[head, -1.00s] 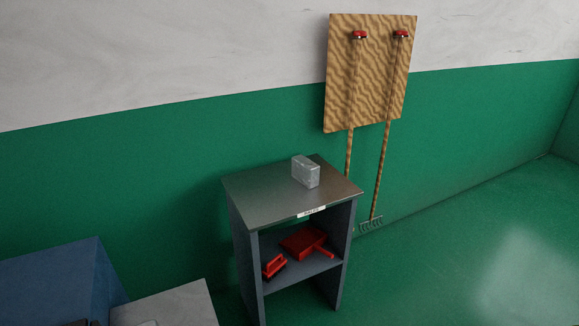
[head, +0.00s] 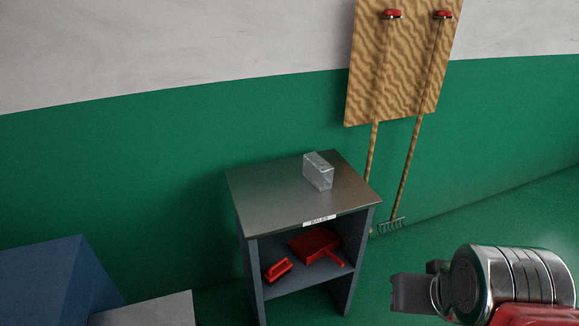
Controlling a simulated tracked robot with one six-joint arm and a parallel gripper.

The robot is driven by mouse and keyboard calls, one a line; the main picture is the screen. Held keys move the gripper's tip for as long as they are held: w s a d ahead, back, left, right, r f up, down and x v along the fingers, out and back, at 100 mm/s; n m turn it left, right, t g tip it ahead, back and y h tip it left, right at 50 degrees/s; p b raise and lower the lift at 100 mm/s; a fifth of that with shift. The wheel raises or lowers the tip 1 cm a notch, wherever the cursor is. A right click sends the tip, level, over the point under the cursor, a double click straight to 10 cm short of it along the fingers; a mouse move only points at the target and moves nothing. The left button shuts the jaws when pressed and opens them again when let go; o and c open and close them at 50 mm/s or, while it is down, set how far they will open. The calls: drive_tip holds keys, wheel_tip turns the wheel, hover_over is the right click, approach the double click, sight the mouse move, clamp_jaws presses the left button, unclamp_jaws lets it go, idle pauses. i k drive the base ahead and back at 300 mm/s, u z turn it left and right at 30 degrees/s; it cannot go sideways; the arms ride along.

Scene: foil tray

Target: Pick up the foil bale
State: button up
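The foil bale (head: 318,172) is a small silvery block standing on the metal top of a grey cabinet (head: 265,195), towards its back right. A label reading "BALES" is on the cabinet's front edge. My gripper (head: 398,291) shows at the lower right, its grey fingers pointing left, apart from the bale and to the right of the cabinet. Its fingers are seen from the side, so whether they are open is unclear. Nothing hides the bale.
A red dustpan (head: 314,246) and red brush (head: 279,270) lie on the cabinet's shelf. Two long-handled tools hang from a wooden board (head: 405,65) behind. A blue box (head: 45,285) and a pale surface (head: 150,312) are at lower left. The cabinet top around the bale is clear.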

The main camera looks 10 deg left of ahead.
sight(317, 171)
drive_tip(key=u, duration=0.4)
drive_tip(key=i, duration=0.55)
drive_tip(key=u, duration=0.7)
drive_tip(key=i, duration=0.6)
drive_tip(key=u, duration=0.4)
